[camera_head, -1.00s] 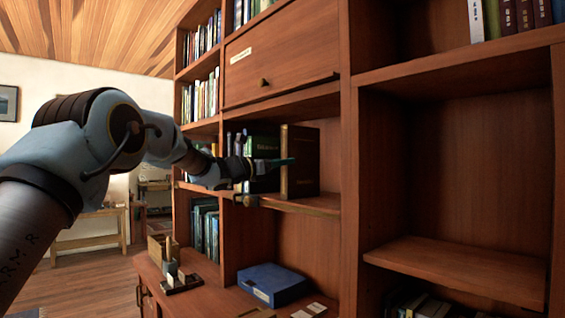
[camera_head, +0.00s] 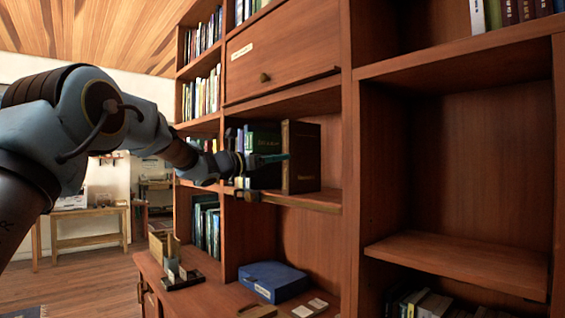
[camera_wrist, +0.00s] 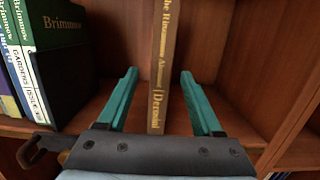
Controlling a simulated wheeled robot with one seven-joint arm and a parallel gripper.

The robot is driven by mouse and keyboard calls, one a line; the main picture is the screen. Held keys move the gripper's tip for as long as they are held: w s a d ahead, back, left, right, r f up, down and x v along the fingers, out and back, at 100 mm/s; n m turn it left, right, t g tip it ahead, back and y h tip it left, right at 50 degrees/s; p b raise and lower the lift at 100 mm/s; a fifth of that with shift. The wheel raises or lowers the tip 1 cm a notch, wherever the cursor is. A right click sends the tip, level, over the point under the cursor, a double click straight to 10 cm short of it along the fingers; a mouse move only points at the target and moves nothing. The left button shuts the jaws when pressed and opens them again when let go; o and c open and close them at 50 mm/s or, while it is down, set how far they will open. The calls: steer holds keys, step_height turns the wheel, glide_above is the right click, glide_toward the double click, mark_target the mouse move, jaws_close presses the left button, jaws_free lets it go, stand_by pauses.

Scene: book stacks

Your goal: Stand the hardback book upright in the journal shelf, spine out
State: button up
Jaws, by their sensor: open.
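The brown hardback book (camera_head: 302,158) stands upright on the middle shelf (camera_head: 310,200), under the closed drop-front door. In the wrist view its tan spine (camera_wrist: 164,60) with lettering faces out toward me. My gripper (camera_head: 268,170) is at the front of this shelf. In the wrist view my gripper (camera_wrist: 159,76) is open, with one teal finger on each side of the spine and a visible gap on both sides. The book stands without being gripped. Its back edge is hidden.
Green books (camera_wrist: 57,50) and a white volume stand left of the book. Bare shelf lies to its right, up to the side panel. A blue box (camera_head: 272,282) and a wooden holder (camera_head: 178,270) sit on the counter below.

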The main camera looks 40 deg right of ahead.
steer(key=a+f+b, duration=0.1)
steer(key=a+b, duration=0.1)
steer(key=a, duration=0.6)
steer(key=shift+w+a+b, duration=0.15)
steer(key=shift+a+b, duration=0.1)
steer(key=shift+b, duration=0.05)
steer(key=shift+f, duration=0.1)
steer(key=w+a+f+m+t+y, duration=0.2)
steer(key=a+f+m+y, duration=0.85)
steer(key=a+f, duration=1.75)
steer(key=s+a+f+m+y, duration=0.2)
steer(key=s+a+f+y, duration=0.1)
steer(key=a, duration=0.6)
steer(key=s+a+f+m+y, duration=0.3)
steer(key=s+a+f, duration=0.1)
steer(key=a, duration=0.6)
steer(key=s+a+f+m+y, duration=0.3)
steer(key=s+a+f, duration=0.1)
steer(key=a, duration=0.5)
steer(key=shift+s+a+t, duration=0.25)
steer(key=shift+s+t, duration=0.05)
